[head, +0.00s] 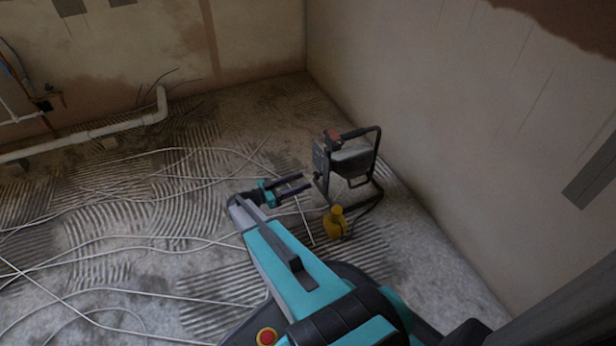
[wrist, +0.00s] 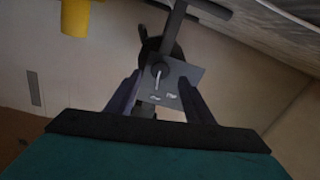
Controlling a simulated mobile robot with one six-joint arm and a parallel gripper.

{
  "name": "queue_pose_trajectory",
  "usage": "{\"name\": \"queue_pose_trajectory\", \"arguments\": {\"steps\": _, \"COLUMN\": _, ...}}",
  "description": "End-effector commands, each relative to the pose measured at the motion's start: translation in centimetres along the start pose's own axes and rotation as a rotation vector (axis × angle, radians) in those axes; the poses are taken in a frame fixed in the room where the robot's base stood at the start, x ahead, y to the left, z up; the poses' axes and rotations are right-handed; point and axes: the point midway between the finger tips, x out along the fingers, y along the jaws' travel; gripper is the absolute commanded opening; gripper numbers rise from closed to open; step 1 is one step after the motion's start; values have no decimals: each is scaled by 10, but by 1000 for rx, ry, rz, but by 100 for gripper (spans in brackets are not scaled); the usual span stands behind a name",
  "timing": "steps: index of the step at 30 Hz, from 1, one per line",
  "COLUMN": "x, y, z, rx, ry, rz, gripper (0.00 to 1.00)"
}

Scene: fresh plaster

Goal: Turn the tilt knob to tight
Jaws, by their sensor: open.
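A work lamp (head: 352,160) on a dark tubular stand stands on the floor near the right wall. In the wrist view a dark plate (wrist: 184,76) on it carries a round knob with a pale bar (wrist: 160,74), taken to be the tilt knob. Two small white markings are on the plate, too small to read. My gripper (head: 305,182) is open and reaches toward the lamp's left side. In the wrist view my fingers (wrist: 158,80) stand on either side of the plate, with the knob between them in the picture. I cannot tell whether they touch it.
A yellow object (head: 335,222) with a dark cable stands by the lamp's foot; it also shows in the wrist view (wrist: 75,17). Pale cables (head: 150,238) lie across the ridged floor. A white pipe (head: 90,133) runs along the back left. The right wall (head: 450,130) is close behind the lamp.

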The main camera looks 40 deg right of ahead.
Motion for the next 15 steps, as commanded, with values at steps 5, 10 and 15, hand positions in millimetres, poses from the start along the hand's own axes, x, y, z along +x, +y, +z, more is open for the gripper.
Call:
{"name": "queue_pose_trajectory", "arguments": {"steps": 5, "x": -29, "y": -1, "z": -2, "rx": -1, "ry": 0, "rz": -3, "gripper": 48}}
{"name": "queue_pose_trajectory", "arguments": {"steps": 10, "x": -51, "y": -1, "z": -2, "rx": 0, "ry": 0, "rz": -2, "gripper": 48}}
{"name": "queue_pose_trajectory", "arguments": {"steps": 15, "x": -65, "y": -1, "z": -1, "rx": 0, "ry": 0, "rz": -1, "gripper": 48}}
